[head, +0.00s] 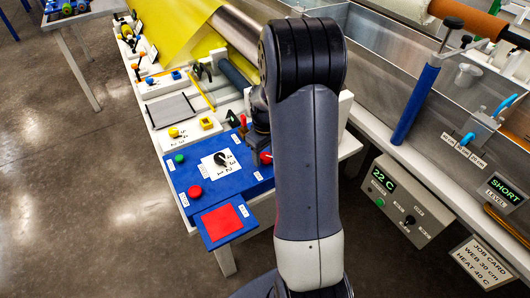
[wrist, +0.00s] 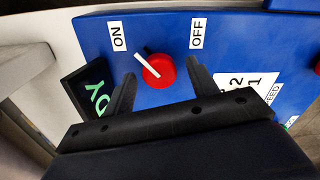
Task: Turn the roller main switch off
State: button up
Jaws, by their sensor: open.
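The roller main switch is a red round knob (wrist: 160,72) with a white pointer, on a blue panel (wrist: 230,75) in the wrist view. Its pointer slants up and left, toward the ON label (wrist: 118,37). The OFF label (wrist: 197,33) is up and right of the knob. My gripper (wrist: 160,71) is open, with one finger on each side of the knob; I cannot tell whether either finger touches it. In the head view my arm hides most of the gripper, and a red round part (head: 266,157) shows beside it on the blue panel.
A black display with green characters (wrist: 97,98) stands close beside the left finger. A numbered speed dial (head: 221,160), a green button (head: 180,158) and a red button (head: 195,192) share the panel. A steel bath and a heater box (head: 400,205) are at the right.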

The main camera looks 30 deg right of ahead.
jog(key=shift+c, duration=0.4)
jog(key=c, duration=0.9)
jog(key=shift+m, duration=0.3)
jog(key=m, duration=0.3)
jog(key=shift+m, duration=0.3)
jog(key=m, duration=0.4)
jog(key=shift+d+b, duration=0.1)
jog(key=shift+b, duration=0.25)
jog(key=m, duration=0.9)
jog(key=shift+s+m, duration=0.1)
jog(key=shift+m, duration=0.2)
